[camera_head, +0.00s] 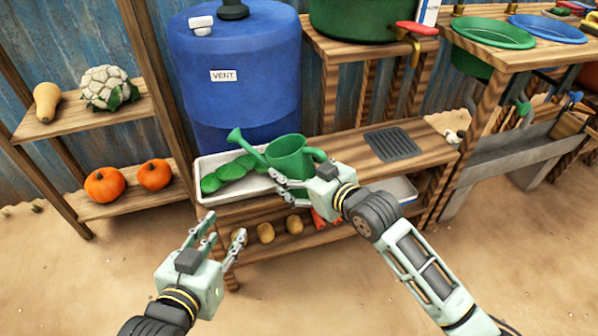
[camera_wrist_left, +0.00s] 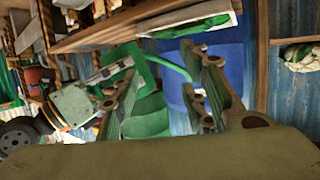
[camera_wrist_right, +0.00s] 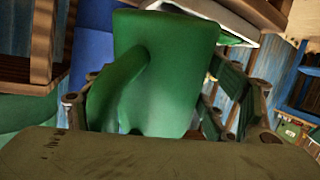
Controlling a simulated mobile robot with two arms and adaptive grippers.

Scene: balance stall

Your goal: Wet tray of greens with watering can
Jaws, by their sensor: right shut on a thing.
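A green watering can (camera_head: 289,157) is held above the right end of a white tray (camera_head: 214,197), its spout pointing left over the tray. Green leafy greens (camera_head: 229,172) lie in the tray. My right gripper (camera_head: 285,186) is shut on the watering can, which fills the middle of the right wrist view (camera_wrist_right: 165,70). My left gripper (camera_head: 222,232) is open and empty, in front of and below the tray. The left wrist view shows its spread fingers (camera_wrist_left: 165,95) with the can behind them. I cannot tell whether water is coming out.
A blue VENT barrel (camera_head: 240,75) stands behind the tray. A shelf at left holds pumpkins (camera_head: 104,185), a squash and a cauliflower (camera_head: 108,88). A dark grate (camera_head: 392,145) lies on the bench right of the can. Potatoes (camera_head: 266,232) sit on the lower shelf.

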